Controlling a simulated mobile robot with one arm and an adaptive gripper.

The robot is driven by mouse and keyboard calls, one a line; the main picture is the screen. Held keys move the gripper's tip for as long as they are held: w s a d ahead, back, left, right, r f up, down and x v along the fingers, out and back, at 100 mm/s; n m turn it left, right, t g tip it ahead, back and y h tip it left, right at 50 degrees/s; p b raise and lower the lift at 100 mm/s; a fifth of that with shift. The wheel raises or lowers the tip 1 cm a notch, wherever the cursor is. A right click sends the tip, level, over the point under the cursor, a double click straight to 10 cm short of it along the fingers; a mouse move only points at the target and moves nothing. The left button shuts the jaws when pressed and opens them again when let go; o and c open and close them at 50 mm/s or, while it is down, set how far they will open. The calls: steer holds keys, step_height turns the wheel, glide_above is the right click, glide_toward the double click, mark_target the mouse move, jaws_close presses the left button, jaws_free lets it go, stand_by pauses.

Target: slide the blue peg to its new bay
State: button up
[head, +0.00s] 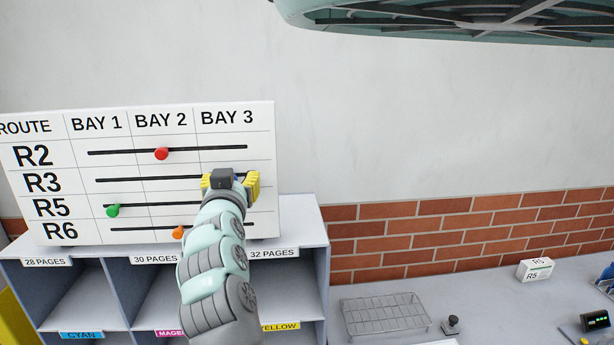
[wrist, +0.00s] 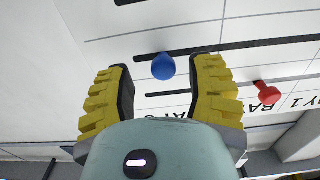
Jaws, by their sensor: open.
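The white route board (head: 40,125) stands on top of the grey shelf unit, with rows R2, R3, R5 and R6 and columns Bay 1 to Bay 3. My gripper (head: 230,184) is at the R3 row under Bay 3, its yellow fingers open. In the wrist view the round blue peg (wrist: 163,66) sits on a black slot between my open fingertips (wrist: 163,76), with gaps visible on both sides. In the head view my gripper hides nearly all of the blue peg.
A red peg (head: 161,153) is on the R2 slot under Bay 2; it also shows in the wrist view (wrist: 266,93). A green peg (head: 113,210) is on R5 under Bay 1. An orange peg (head: 178,232) is on R6. A wire tray (head: 385,314) lies on the counter at right.

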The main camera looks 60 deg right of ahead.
steer(key=v, duration=0.6)
steer(key=shift+s, duration=0.1)
stand_by(0.5)
